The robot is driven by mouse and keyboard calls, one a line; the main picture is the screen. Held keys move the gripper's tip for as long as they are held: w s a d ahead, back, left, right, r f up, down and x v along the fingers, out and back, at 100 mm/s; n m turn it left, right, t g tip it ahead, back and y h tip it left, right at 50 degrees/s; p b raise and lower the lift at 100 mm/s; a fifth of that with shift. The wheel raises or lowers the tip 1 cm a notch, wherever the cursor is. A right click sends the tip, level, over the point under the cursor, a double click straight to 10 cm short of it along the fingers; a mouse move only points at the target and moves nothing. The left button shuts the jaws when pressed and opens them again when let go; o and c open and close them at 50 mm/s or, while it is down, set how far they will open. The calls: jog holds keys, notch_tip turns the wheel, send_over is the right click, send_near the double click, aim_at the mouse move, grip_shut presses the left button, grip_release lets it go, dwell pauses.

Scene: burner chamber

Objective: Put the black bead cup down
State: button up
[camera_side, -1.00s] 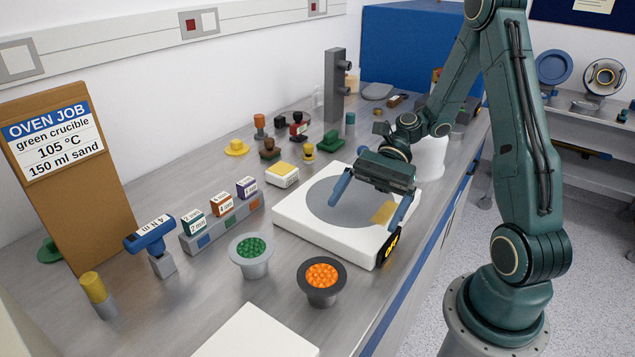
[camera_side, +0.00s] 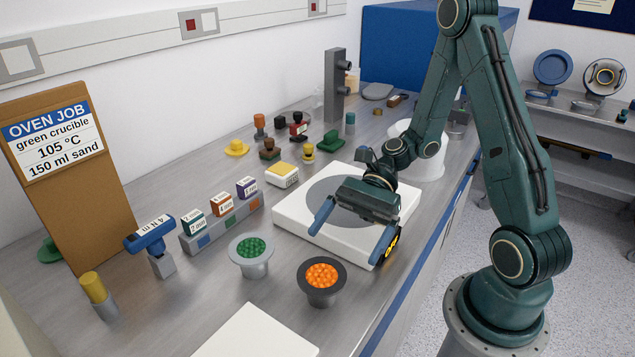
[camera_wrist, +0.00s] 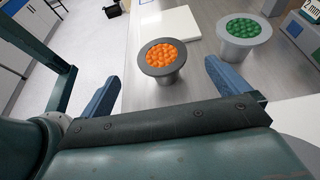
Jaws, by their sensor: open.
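The black bead cup (camera_side: 322,295) stands upright on the bench, dark-rimmed and filled with orange beads. In the wrist view the black bead cup (camera_wrist: 161,73) lies ahead of my gripper, between the lines of its two fingers. My gripper (camera_side: 350,238) is open and empty, with blue fingers spread wide over the near edge of the white slab. It is apart from the cup, behind it in the side view. In the wrist view my gripper (camera_wrist: 158,86) shows both fingers with nothing between them.
A grey cup of green beads (camera_side: 251,256) stands left of the black one. A white board (camera_side: 255,335) lies at the front. The white slab with a grey disc (camera_side: 300,222) is under my gripper. A block rack (camera_side: 222,222) and a blue-handled tool (camera_side: 150,238) are further left.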

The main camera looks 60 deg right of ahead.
aim_at(321, 276)
jog(key=shift+x, duration=0.8)
jog(key=shift+f, duration=0.1)
jog(key=shift+x, duration=2.55)
jog(key=shift+w, duration=0.1)
jog(key=c, duration=1.2)
jog(key=shift+r, duration=5)
